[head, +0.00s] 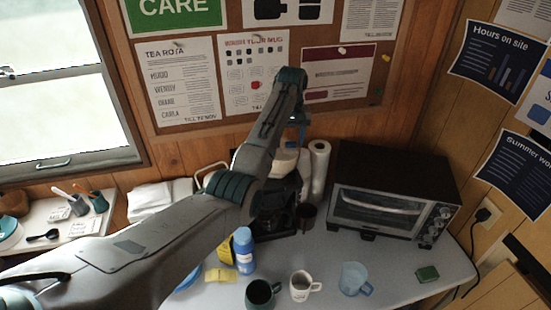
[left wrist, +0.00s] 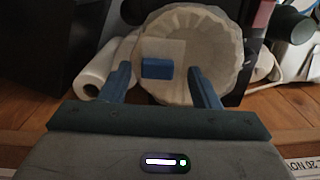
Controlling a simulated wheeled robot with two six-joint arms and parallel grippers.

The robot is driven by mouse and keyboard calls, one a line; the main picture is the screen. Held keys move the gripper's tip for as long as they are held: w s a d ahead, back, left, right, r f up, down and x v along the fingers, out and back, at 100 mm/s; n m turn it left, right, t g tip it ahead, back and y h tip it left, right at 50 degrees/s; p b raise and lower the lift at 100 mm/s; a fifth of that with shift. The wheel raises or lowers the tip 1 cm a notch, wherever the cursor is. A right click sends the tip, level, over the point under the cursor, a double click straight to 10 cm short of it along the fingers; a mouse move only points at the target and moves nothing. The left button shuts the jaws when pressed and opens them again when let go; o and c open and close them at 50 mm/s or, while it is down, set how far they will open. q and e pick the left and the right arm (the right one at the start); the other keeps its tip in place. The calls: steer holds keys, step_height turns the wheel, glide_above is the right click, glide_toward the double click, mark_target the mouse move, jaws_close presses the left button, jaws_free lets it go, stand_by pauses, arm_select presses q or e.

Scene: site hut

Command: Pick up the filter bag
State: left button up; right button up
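A pale, round, fluted paper filter, which looks like the filter bag (left wrist: 218,38), shows in the left wrist view just beyond my fingers. A paler square patch and a small blue patch (left wrist: 157,69) show on its face; I cannot tell what these are. In the head view a cream shape at the top of the coffee maker is partly hidden by my arm. My left gripper (left wrist: 162,85) has its two blue fingers apart, one on each side of the filter's lower part in the picture. I cannot tell whether they touch it. My right gripper is in neither view.
The black coffee maker (head: 272,208) stands beside a paper towel roll (head: 319,170) and a toaster oven (head: 392,190). A blue bottle (head: 243,250), a dark mug (head: 261,294), a white mug (head: 300,287) and a blue mug (head: 353,279) stand in front.

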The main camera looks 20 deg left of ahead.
arm_select(q)
steer(key=shift+s+d+r, duration=0.2)
steer(key=shift+d, duration=0.2)
steer(key=c, duration=1.1)
steer(key=shift+w+a, duration=0.1)
steer(key=shift+a, duration=0.1)
jaws_close()
steer(key=shift+f, duration=0.1)
steer(key=shift+r, duration=0.2)
